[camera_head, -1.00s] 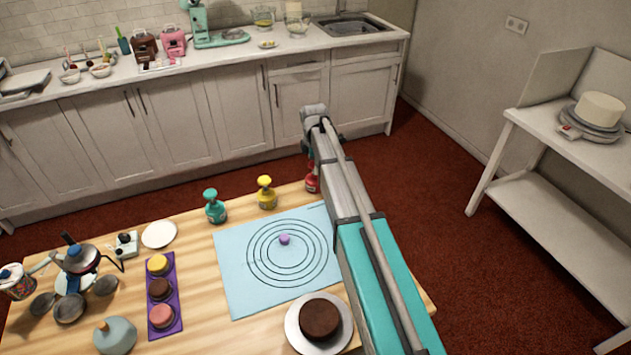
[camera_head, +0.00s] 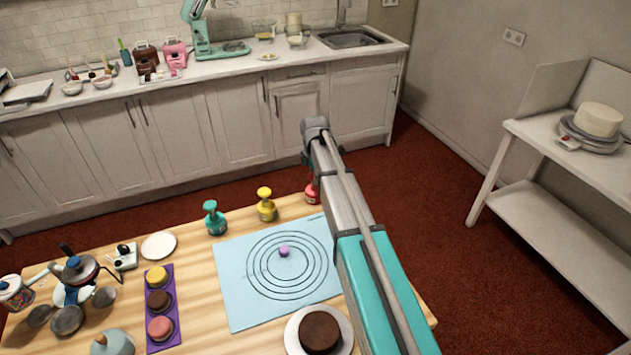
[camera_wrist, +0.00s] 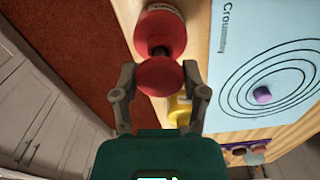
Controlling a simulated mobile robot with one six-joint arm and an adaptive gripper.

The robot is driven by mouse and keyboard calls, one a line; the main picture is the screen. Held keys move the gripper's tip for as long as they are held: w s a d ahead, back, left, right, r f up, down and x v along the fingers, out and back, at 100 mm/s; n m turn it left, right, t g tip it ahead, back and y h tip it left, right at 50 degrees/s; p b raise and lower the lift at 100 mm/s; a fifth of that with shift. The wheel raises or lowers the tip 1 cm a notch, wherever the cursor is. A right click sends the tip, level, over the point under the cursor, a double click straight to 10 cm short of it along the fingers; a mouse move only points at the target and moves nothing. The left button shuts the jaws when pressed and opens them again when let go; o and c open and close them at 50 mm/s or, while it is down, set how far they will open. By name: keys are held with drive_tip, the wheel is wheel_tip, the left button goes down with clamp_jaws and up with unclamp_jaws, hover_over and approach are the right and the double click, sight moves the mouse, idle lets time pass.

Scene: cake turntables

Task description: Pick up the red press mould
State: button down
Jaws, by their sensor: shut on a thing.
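The red press mould (camera_head: 312,191) stands at the back edge of the wooden table, partly hidden behind my arm in the head view. In the wrist view its round red knob (camera_wrist: 158,76) sits between my two fingers, with the wider red and white body (camera_wrist: 162,28) beyond it. My gripper (camera_wrist: 158,82) is shut on the knob, one finger on each side. The fingertips do not show in the head view. I cannot tell whether the mould's base touches the table.
A yellow press mould (camera_head: 266,205) and a teal one (camera_head: 214,218) stand to the left. A blue mat (camera_head: 235,300) with printed circles and a small purple piece (camera_head: 283,251) lies in front. A chocolate cake (camera_head: 319,331) on a plate is near my arm.

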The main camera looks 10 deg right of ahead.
drive_tip(key=shift+r, duration=0.1)
wheel_tip(320, 180, up, 2)
drive_tip(key=shift+r+p, duration=0.1)
drive_tip(key=shift+p, duration=1)
drive_tip(key=s+a+r+p, duration=0.6)
drive_tip(key=s+r+p, duration=0.4)
drive_tip(key=s, duration=0.2)
drive_tip(key=shift+s+r+p, duration=0.25)
drive_tip(key=shift+s+p, duration=0.05)
drive_tip(key=shift+f+b, duration=0.3)
drive_tip(key=shift+f, duration=0.05)
